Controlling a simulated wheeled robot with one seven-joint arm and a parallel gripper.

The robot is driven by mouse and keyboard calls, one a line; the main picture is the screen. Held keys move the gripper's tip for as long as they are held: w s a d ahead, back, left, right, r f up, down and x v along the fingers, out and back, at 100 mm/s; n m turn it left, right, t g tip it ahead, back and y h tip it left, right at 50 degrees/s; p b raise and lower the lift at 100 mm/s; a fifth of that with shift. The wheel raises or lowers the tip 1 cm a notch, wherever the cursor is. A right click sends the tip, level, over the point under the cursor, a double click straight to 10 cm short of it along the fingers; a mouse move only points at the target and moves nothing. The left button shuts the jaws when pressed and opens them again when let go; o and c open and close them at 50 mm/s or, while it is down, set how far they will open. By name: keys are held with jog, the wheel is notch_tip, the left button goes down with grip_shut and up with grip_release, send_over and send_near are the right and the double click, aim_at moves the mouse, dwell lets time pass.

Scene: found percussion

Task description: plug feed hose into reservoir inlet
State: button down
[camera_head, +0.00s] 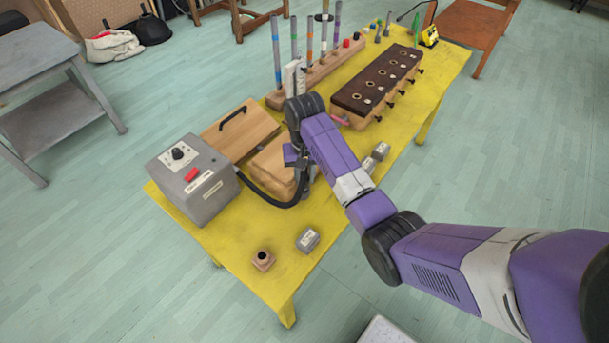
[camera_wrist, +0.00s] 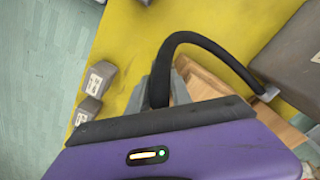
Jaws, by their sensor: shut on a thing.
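The black feed hose (camera_head: 262,192) runs from the grey blower box (camera_head: 193,178) along the table to my gripper (camera_head: 304,180). My gripper is shut on the hose near its free end, low over the yellow table. In the wrist view the hose (camera_wrist: 215,43) arches from the grey box (camera_wrist: 288,62) at the right to between my grey fingers (camera_wrist: 162,84). A stepped wooden block (camera_head: 272,168), seemingly the reservoir, sits just left of my gripper; its wood (camera_wrist: 203,84) also shows in the wrist view. The inlet and the hose tip are hidden by my gripper.
A wooden board with a black handle (camera_head: 222,128) lies behind the block. A tube rack (camera_head: 318,72) and a dark-topped valve box (camera_head: 372,85) stand farther back. Small grey blocks (camera_head: 308,240) and a wooden socket (camera_head: 263,260) lie toward the front.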

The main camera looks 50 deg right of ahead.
aim_at(304, 174)
jog(key=shift+f+b, duration=0.35)
jog(key=shift+f, duration=0.65)
jog(key=c, duration=1.1)
grip_release()
jog(key=shift+r+b, duration=0.4)
jog(key=shift+r, duration=3.5)
